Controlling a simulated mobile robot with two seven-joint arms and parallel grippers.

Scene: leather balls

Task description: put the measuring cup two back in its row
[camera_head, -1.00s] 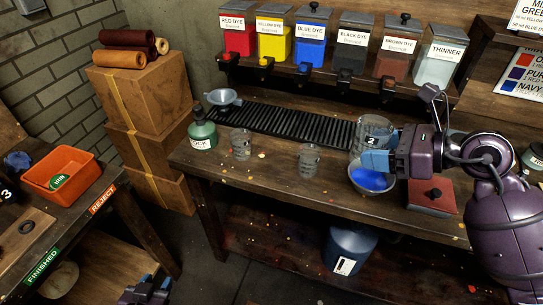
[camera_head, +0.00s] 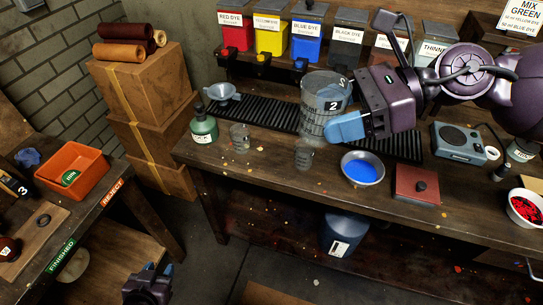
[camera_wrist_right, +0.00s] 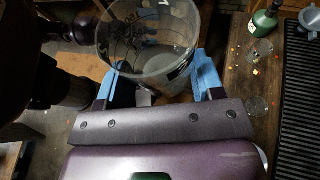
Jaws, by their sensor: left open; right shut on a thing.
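Measuring cup two (camera_head: 322,92), a clear cup with a black "2" label, is held raised in front of the dye shelf. My right gripper (camera_head: 345,127) is shut on it with blue fingertips. In the right wrist view the cup (camera_wrist_right: 150,42) sits upright-looking between the fingers (camera_wrist_right: 160,85), its inside visible. Two smaller clear cups stand on the bench, one at the left (camera_head: 240,137) and one below the held cup (camera_head: 304,155). My left gripper (camera_head: 148,287) is open and empty at the bottom edge, low beside the left table.
A metal bowl of blue liquid (camera_head: 362,169) stands on the bench, with a red block (camera_head: 416,185) to its right. A black ribbed mat (camera_head: 268,113) runs along the bench back. A green bottle (camera_head: 203,125) and a funnel (camera_head: 222,92) stand at the left end.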

